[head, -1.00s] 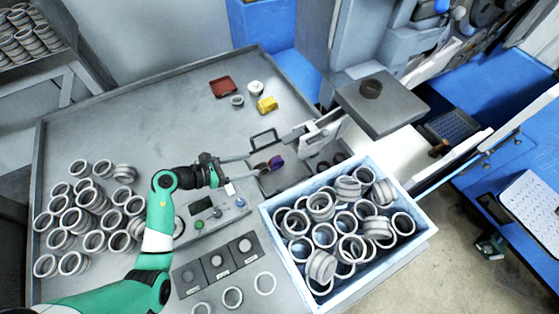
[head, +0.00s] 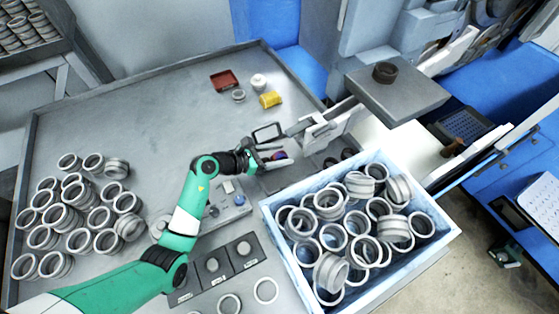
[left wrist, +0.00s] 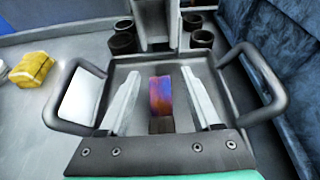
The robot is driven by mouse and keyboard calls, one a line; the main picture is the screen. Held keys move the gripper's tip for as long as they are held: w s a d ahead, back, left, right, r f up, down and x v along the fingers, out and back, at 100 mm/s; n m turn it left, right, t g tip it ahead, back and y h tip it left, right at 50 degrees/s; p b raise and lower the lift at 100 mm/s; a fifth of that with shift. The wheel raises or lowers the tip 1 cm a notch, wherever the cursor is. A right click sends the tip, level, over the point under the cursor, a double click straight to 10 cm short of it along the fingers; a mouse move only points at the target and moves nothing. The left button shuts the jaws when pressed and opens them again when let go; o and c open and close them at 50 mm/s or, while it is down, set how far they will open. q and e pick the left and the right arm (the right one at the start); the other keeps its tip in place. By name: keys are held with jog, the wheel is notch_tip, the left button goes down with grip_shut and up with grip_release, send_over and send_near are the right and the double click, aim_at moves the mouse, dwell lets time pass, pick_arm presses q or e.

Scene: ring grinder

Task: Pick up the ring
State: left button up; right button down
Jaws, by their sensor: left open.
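Many grey metal rings are in view; I cannot tell which one the task means. A heap of rings (head: 75,215) lies on the left of the table, and more rings (head: 330,203) fill the blue crate. A dark ring (head: 385,72) sits on the grey block at the machine. My left gripper (head: 280,156) is over the fixture left of the crate. In the left wrist view its two pale fingers (left wrist: 160,100) stand apart, with a purple and orange patch (left wrist: 160,92) visible between them and no ring. Small dark rings (left wrist: 125,37) stand beyond the fingers.
The blue crate (head: 440,243) stands close to the gripper's right. A yellow part (head: 271,99) and a red tray (head: 224,81) lie farther back. The table's back left is clear.

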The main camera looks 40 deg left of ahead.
aim_at(279, 153)
pick_arm(q)
grip_shut()
jog(key=shift+r, duration=0.15)
dwell(0.4)
jog(key=shift+a+r+p, duration=0.25)
jog(key=shift+r+p, duration=0.25)
jog(key=shift+p, duration=0.25)
notch_tip(279, 153, up, 6)
jog(key=p, duration=0.4)
jog(key=shift+r, duration=0.1)
jog(key=w+a+b, duration=0.3)
jog(key=a+b, duration=0.1)
jog(key=a, duration=0.5)
jog(key=w+a+b, duration=0.3)
jog(key=a+b, duration=0.2)
jog(key=a, duration=0.4)
jog(key=shift+a+f, duration=0.2)
jog(key=shift+a, duration=0.1)
